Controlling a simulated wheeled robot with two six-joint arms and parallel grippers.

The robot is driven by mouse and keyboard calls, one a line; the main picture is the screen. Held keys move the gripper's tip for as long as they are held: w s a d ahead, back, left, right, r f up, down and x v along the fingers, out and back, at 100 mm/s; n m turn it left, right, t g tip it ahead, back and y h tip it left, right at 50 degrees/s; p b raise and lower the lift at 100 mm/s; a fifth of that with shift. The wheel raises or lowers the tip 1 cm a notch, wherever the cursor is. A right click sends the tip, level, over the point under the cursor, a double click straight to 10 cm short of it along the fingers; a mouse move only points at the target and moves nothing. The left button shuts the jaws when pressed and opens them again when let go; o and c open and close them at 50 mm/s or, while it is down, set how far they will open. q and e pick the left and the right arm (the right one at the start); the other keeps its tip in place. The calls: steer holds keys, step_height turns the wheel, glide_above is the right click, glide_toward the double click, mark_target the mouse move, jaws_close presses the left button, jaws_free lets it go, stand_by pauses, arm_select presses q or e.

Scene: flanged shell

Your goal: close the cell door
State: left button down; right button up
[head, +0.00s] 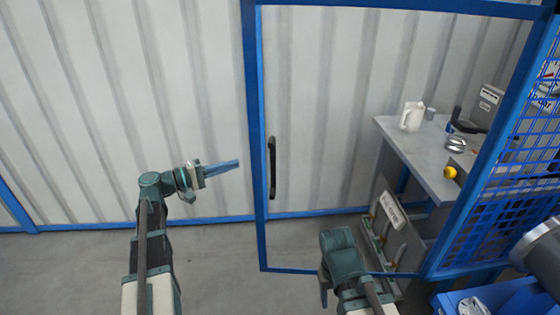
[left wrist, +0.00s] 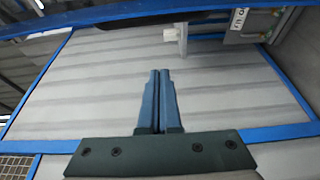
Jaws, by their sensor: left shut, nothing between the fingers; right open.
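The cell door is a blue-framed panel (head: 257,120) with a see-through middle. A black upright handle (head: 271,168) is on its left stile. I cannot tell for sure how far the door stands open. My left gripper (head: 238,163) is shut and empty, its blue fingers pointing right toward the stile, left of the handle and apart from it. The left wrist view shows the closed fingertips (left wrist: 160,73) with nothing between them; a dark bar, probably the handle (left wrist: 235,15), crosses the top. My right gripper (head: 324,286) hangs low before the door's bottom rail, open, mostly hidden by its wrist.
Behind the panel, a grey bench (head: 412,155) holds a white jug (head: 412,116) and several small items. A grey case (head: 392,225) stands below. Blue mesh fencing (head: 505,205) borders the right. A blue-topped surface (head: 510,298) is at lower right. The left floor is clear.

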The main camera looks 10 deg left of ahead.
arm_select(q)
steer(key=w+d, duration=0.2)
steer(key=d, duration=0.8)
steer(key=shift+w, duration=0.35)
stand_by(0.3)
